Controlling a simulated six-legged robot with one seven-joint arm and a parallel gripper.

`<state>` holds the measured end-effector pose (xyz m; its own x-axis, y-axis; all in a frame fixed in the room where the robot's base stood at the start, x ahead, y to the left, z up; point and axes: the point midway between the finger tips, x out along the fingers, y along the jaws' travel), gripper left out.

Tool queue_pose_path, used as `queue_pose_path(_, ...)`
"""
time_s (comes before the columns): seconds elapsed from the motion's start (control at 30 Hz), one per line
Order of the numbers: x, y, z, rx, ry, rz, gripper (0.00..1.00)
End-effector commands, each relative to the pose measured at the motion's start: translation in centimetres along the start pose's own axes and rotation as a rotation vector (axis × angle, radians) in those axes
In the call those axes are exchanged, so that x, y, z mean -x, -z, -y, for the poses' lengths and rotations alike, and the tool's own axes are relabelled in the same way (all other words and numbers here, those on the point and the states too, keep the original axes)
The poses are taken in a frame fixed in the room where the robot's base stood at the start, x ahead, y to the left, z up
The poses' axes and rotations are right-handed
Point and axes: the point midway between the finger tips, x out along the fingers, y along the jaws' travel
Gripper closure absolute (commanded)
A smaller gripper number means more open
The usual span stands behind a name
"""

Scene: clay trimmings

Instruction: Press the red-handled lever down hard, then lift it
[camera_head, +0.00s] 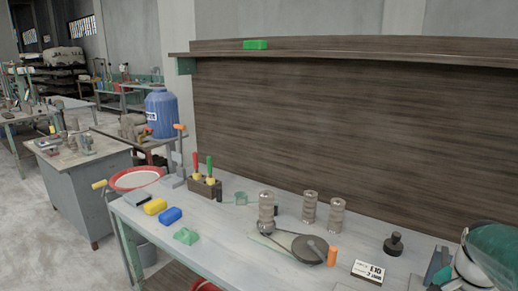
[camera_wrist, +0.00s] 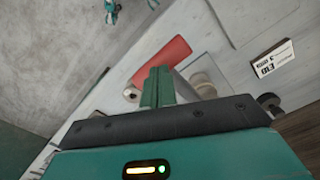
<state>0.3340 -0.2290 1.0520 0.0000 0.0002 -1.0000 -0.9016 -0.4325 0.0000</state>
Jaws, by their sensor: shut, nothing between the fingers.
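A red cylindrical handle (camera_wrist: 163,60) lies slantwise in the wrist view, just beyond my fingertips. I cannot tell from this angle whether the fingers touch it. In the head view, an orange-red upright cylinder (camera_head: 332,256) stands at the front of the bench beside a dark round disc (camera_head: 309,250); it may be the same handle, but I cannot be sure. My gripper (camera_wrist: 157,76) has its green fingers closed together and empty. The lever's arm and pivot are not clear; my gripper hides part of the area. My gripper is not in the head view.
A price sign (camera_head: 368,271) and black knob (camera_head: 393,244) stand to the right. Metal cylinders (camera_head: 309,207) stand behind. A dark backboard (camera_head: 330,130) closes the rear.

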Motion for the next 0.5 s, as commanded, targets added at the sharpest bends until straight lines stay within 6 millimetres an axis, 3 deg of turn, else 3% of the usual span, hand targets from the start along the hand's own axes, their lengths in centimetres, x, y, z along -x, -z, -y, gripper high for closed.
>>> queue_pose_path(0.5,0.81,0.04,0.04,0.000,0.002,-0.002,1.00)
